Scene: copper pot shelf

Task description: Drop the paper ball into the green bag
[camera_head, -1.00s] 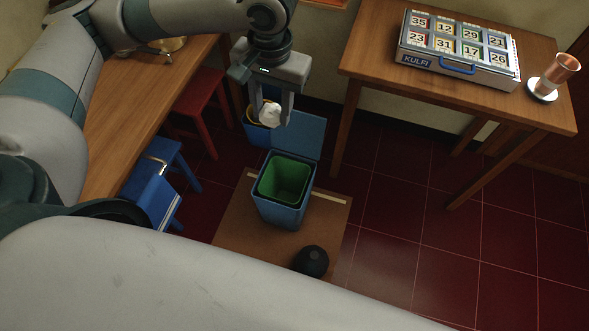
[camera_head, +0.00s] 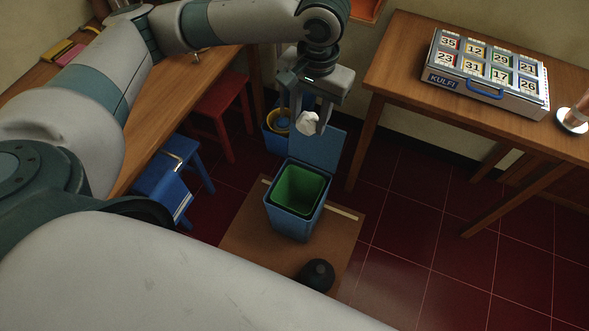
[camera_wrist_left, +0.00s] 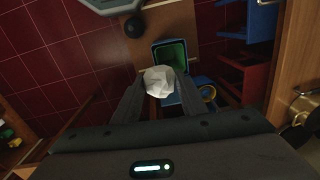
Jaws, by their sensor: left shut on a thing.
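The crumpled white paper ball (camera_head: 307,123) is held between the fingertips of my left gripper (camera_head: 304,114), which is shut on it. It also shows in the left wrist view (camera_wrist_left: 159,81) between both fingers. The green bag (camera_head: 298,188) lines an open blue bin (camera_head: 291,221), whose lid (camera_head: 318,148) is tipped back behind it. The ball is above and behind the bag's opening in the head view, in front of the raised lid, apart from the bag. In the wrist view the green bag (camera_wrist_left: 170,54) shows just beyond the ball. My right gripper is not in view.
The bin stands on a brown mat (camera_head: 243,235) with a round black object (camera_head: 317,274). A blue bucket (camera_head: 273,140) is behind the bin. Red (camera_head: 222,112) and blue (camera_head: 172,182) stools stand left. A table with a KULFI box (camera_head: 487,92) is at right.

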